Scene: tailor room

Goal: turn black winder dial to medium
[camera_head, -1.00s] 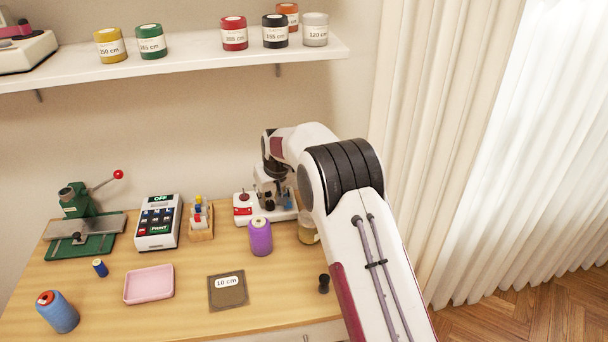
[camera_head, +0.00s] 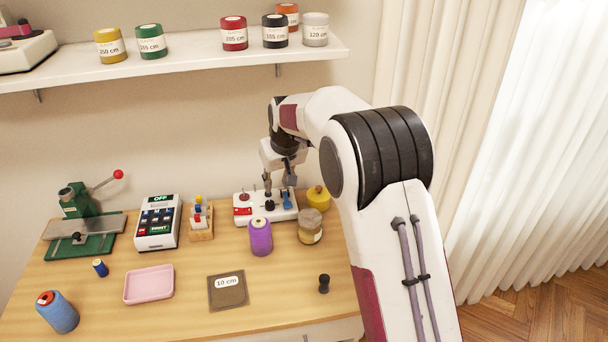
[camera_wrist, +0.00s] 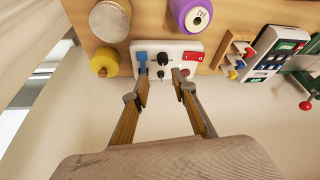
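The winder (camera_head: 256,217) is a white base at the back right of the table. It bears a red part (camera_wrist: 193,56), a blue part (camera_wrist: 142,57) and a black dial (camera_wrist: 163,59) between them. The dial also shows in the head view (camera_head: 270,205). Small dark metal parts stand beside the dial. My gripper (camera_wrist: 162,82) is open and empty, pointing down over the winder, with its fingers apart on either side of the dial's line. Whether a finger touches the winder, and the dial's setting marks, I cannot tell.
A purple spool (camera_head: 260,237) stands in front of the winder. A jar (camera_head: 310,228) and a yellow round container (camera_head: 318,197) stand to its right. A small rack (camera_head: 201,222) and a white keypad device (camera_head: 158,222) stand to its left. A shelf (camera_head: 190,61) hangs above.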

